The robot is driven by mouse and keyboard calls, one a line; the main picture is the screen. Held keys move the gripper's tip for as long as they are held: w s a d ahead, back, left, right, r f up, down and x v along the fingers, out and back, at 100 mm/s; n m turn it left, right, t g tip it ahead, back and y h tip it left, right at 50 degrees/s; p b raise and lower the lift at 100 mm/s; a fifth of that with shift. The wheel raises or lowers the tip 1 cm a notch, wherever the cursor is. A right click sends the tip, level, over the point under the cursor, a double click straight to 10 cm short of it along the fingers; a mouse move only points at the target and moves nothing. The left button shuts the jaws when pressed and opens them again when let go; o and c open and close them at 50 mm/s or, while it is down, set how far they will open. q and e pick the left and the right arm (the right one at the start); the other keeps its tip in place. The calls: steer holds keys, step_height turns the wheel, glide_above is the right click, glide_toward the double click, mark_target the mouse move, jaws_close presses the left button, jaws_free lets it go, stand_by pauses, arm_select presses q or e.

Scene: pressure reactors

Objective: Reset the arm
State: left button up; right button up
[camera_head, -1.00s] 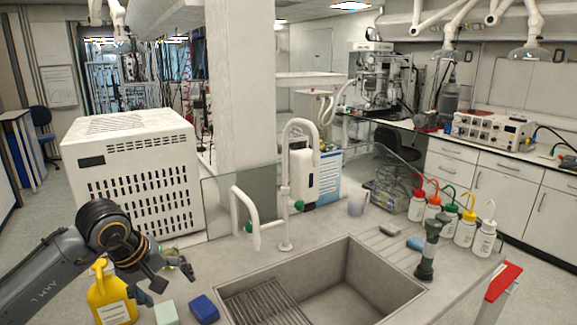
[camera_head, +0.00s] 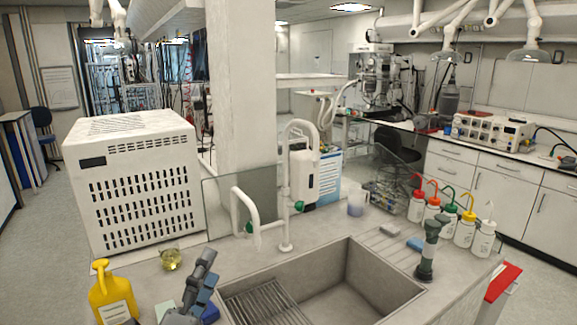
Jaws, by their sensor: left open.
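My left gripper (camera_head: 205,276) shows at the bottom edge, left of the sink, pointing up and away over the counter. Its dark grey fingers are apart and nothing shows between them. It overlaps a blue block or sponge (camera_head: 211,313) and sits close to a pale green block (camera_head: 164,310), which is partly cut off by the lower edge. Most of my left arm is out of the frame. My right gripper is not in view.
A yellow jug (camera_head: 112,297) and a small glass vessel with yellowish content (camera_head: 171,259) stand left of my gripper. The sink (camera_head: 340,285) lies to the right, with a white tap (camera_head: 286,215) behind. A white slotted box (camera_head: 135,185) stands at the back left.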

arm_select(q)
steer(key=s+a+f+n+g+y, duration=0.4)
steer(key=s+f+n+g, duration=0.2)
steer(key=f+n, duration=0.45)
steer(key=s+a+f+n+g+y, duration=0.4)
steer(key=s+f+n, duration=0.3)
steer(key=f, duration=0.7)
steer(key=s+d+f+n+g+h, duration=0.15)
steer(key=s+f+n+g, duration=0.4)
steer(key=s, duration=0.75)
step_height(320, 180, down, 38)
steer(key=s+m+g+b, duration=0.1)
steer(key=s+g+b, duration=0.25)
steer(key=b, duration=0.65)
steer(key=s+a+f+b, duration=0.1)
steer(key=s+f+b, duration=0.2)
steer(key=s+f, duration=0.4)
steer(key=s+a+f+g+b, duration=0.1)
steer(key=s+f+b, duration=0.3)
steer(key=f, duration=1.2)
steer(key=s, duration=0.4)
steer(key=shift+s+a+h, duration=0.3)
steer(key=shift+a+h, duration=0.05)
steer(key=shift+a, duration=0.05)
